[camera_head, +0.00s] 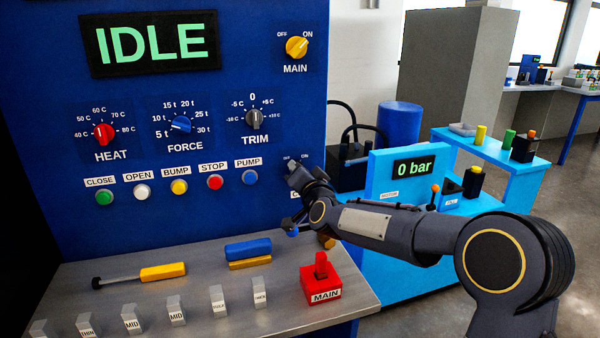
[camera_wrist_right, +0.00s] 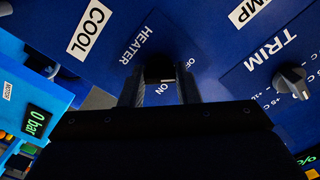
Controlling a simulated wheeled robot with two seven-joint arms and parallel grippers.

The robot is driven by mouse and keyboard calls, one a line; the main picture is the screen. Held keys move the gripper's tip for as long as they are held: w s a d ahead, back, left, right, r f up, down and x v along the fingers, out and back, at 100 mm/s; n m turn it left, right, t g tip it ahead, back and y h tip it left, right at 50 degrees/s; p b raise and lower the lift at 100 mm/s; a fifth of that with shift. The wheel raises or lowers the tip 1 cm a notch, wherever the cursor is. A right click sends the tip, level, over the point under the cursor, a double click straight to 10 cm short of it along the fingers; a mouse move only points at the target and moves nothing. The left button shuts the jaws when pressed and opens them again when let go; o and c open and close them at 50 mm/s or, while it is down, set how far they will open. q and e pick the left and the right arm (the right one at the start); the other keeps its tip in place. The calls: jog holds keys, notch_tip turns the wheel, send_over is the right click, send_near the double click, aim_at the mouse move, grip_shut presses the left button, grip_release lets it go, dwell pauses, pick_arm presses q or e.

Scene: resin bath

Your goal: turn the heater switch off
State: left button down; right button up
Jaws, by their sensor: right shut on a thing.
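The heater switch is a small dark knob (camera_wrist_right: 158,72) on the blue panel, with HEATER, OFF and ON printed around it in the right wrist view. My right gripper (camera_wrist_right: 160,86) is shut on this knob, one finger on each side. In the head view my right gripper (camera_head: 296,178) reaches the panel's lower right and covers most of the switch and its label. Which mark the knob points to cannot be told. My left gripper is not in view.
The TRIM knob (camera_head: 254,118) and the PUMP button (camera_head: 250,177) are close by on the panel. A grey shelf (camera_head: 200,318) below holds a red MAIN block (camera_head: 321,282) and several small blocks. A light blue unit reading 0 bar (camera_head: 388,168) stands behind my right arm.

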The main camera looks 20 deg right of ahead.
jog(key=o, duration=1)
jog(key=shift+s+d, duration=0.15)
jog(key=shift+s, duration=3.75)
